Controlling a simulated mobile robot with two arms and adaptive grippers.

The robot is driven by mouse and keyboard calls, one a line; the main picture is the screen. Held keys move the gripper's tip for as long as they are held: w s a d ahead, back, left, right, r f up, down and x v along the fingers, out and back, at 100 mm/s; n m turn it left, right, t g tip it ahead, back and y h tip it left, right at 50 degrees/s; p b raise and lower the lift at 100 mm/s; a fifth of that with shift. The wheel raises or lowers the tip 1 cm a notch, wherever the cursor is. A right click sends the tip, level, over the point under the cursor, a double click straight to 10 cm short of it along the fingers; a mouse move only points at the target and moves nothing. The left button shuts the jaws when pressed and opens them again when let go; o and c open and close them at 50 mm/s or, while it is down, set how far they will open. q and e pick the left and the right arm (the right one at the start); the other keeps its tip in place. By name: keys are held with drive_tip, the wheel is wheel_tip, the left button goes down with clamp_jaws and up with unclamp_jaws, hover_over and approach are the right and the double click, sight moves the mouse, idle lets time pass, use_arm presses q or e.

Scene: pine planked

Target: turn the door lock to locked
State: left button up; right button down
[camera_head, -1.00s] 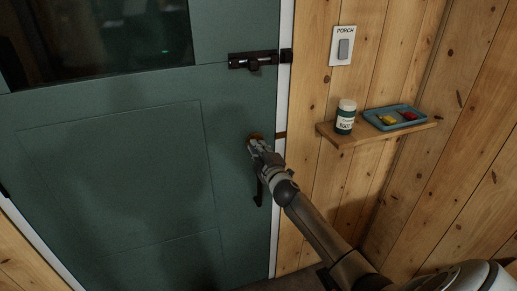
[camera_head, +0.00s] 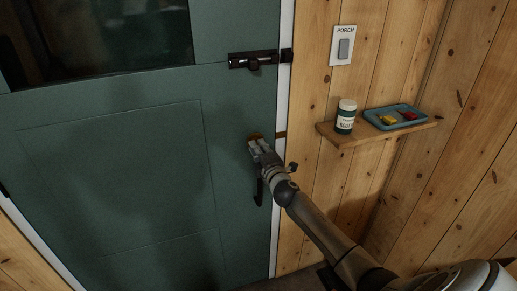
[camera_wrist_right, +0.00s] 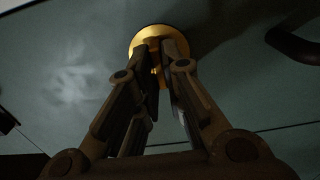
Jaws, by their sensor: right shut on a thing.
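The green door (camera_head: 120,170) fills the left of the head view. Its brass door lock (camera_head: 254,135) sits near the right edge, above a dark pull handle (camera_head: 259,192). My right gripper (camera_head: 256,147) is at the lock. In the right wrist view, the fingers of my right gripper (camera_wrist_right: 162,55) are shut on the lock's thumb-turn (camera_wrist_right: 154,52), in front of its round brass plate (camera_wrist_right: 136,40). The fingers hide most of the thumb-turn. My left gripper is not in view.
A dark slide bolt (camera_head: 253,61) is on the door above the lock. To the right are a porch switch (camera_head: 342,46) and a wooden shelf (camera_head: 350,140) with a labelled jar (camera_head: 345,118) and a blue tray (camera_head: 375,123) of small coloured items.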

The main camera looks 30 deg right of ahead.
drive_tip(key=c, duration=1.5)
unclamp_jaws()
drive_tip(key=shift+c, duration=0.2)
drive_tip(key=v, duration=1.2)
drive_tip(key=shift+f, duration=0.1)
